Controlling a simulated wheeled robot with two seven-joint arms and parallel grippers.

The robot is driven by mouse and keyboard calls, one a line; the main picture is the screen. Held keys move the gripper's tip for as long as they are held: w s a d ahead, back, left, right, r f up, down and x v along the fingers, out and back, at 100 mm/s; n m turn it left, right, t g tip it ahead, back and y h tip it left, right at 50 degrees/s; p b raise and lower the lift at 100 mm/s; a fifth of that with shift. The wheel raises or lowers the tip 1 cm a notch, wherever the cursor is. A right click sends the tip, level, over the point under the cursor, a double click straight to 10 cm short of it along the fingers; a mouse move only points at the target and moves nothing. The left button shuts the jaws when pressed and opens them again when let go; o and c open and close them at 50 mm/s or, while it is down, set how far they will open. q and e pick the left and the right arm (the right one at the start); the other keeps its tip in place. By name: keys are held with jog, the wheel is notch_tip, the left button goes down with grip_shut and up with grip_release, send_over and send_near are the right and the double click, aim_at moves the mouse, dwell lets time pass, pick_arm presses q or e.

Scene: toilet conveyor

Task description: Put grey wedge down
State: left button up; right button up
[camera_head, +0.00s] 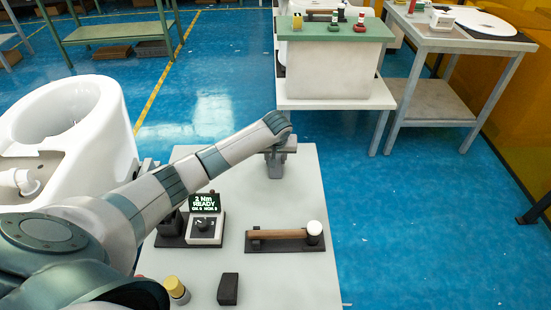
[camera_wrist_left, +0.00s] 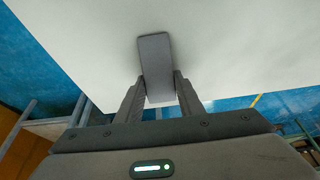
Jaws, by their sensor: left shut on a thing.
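The grey wedge (camera_wrist_left: 155,54) is a plain, slim block. It sits between the fingers of my left gripper (camera_wrist_left: 159,82) in the left wrist view, with its far end over the pale table top. In the head view my left gripper (camera_head: 275,163) points down at the back of the white table (camera_head: 245,187). The wedge is hard to make out there, and I cannot tell whether it touches the table. My right gripper is not in view.
A hammer (camera_head: 280,234) lies on a dark holder, right of a torque display unit (camera_head: 205,218). A dark block (camera_head: 228,289) and a yellow-capped bottle (camera_head: 176,289) stand at the front. A white toilet (camera_head: 95,135) is at left. Table room around the gripper is clear.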

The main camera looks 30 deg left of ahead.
aim_at(276, 175)
pick_arm(q)
jog(key=shift+f, duration=0.1)
jog(key=o, duration=1.2)
jog(key=v, duration=1.2)
jog(key=shift+w, duration=0.1)
